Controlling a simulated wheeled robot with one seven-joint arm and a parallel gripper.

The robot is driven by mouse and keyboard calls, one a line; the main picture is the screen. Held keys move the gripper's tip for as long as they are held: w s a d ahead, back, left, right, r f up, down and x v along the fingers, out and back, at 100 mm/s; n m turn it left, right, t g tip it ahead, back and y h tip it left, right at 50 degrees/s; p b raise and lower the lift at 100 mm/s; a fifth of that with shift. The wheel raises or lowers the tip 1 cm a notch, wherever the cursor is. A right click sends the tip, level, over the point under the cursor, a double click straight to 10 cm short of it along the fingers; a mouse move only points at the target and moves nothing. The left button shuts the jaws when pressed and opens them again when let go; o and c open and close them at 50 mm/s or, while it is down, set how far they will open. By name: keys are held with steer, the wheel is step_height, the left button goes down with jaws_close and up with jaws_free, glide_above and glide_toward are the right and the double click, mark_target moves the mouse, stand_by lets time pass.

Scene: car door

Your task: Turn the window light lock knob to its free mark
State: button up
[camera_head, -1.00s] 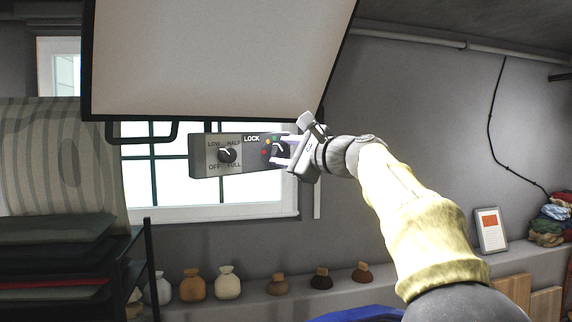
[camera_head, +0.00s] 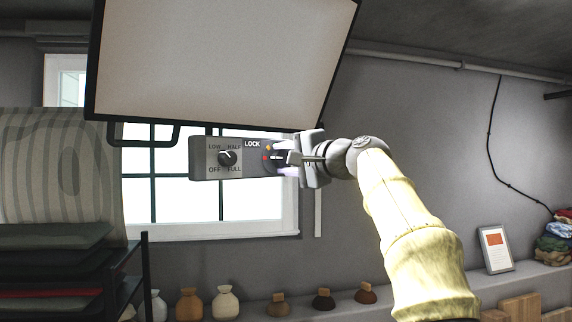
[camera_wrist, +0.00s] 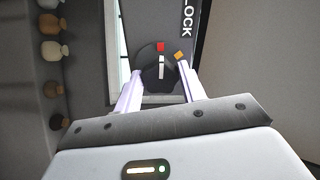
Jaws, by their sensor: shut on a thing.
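In the wrist view, the pointer lines up with the red mark (camera_wrist: 161,47). An orange mark (camera_wrist: 179,55) lies to the right of it. No green mark shows now; my gripper covers part of the dial in the head view. No mark reads "free".
A second knob (camera_head: 227,157) on the same box has LOW, HALF, OFF and FULL around it. A large tilted panel (camera_head: 220,60) hangs just above. A window (camera_head: 190,205) is behind the box. Several small jars and sacks stand on the ledge below. The right side is open.

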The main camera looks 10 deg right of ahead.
steer(key=shift+f+n, duration=0.2)
steer(key=shift+n, duration=0.1)
steer(key=o, duration=1)
steer(key=shift+r, duration=0.1)
steer(key=shift+c, duration=0.2)
steer(key=shift+s+d, duration=0.1)
steer(key=shift+s, duration=0.05)
steer(key=b+v, duration=0.6)
steer(key=v, duration=1.1)
steer(key=shift+b, duration=0.35)
